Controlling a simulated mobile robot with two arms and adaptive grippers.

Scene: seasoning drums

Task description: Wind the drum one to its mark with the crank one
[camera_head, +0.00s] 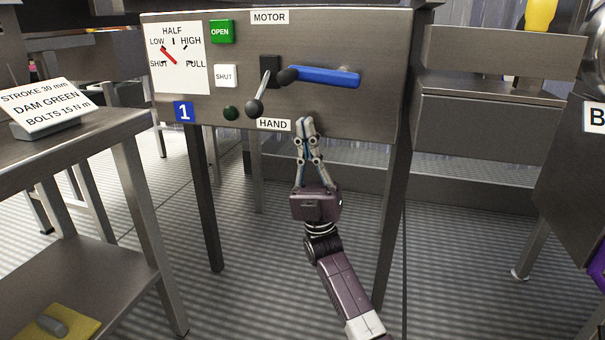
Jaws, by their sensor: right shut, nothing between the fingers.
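A grey metal panel (350,28) with a blue "1" plate (184,111) faces me. A blue crank-like handle (328,76) lies nearly level on it, its left end by a dark knob. A lever (264,90) hangs from a black block, its ball end low near the "HAND" label (273,125); "MOTOR" is above. The dial (180,80) has a red needle pointing up-left toward "LOW". My right gripper (307,122) is shut and empty, pointing up at the panel's lower edge, below the blue handle; I cannot tell if it touches. No drum is clearly identifiable. My left gripper is out of view.
A green "OPEN" button (222,31), a white "SHUT" button (225,76) and a dark green round knob (231,113) sit left of the lever. A metal table (75,137) with a sign card (42,106) stands at left. The ribbed floor below the panel is mostly open.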

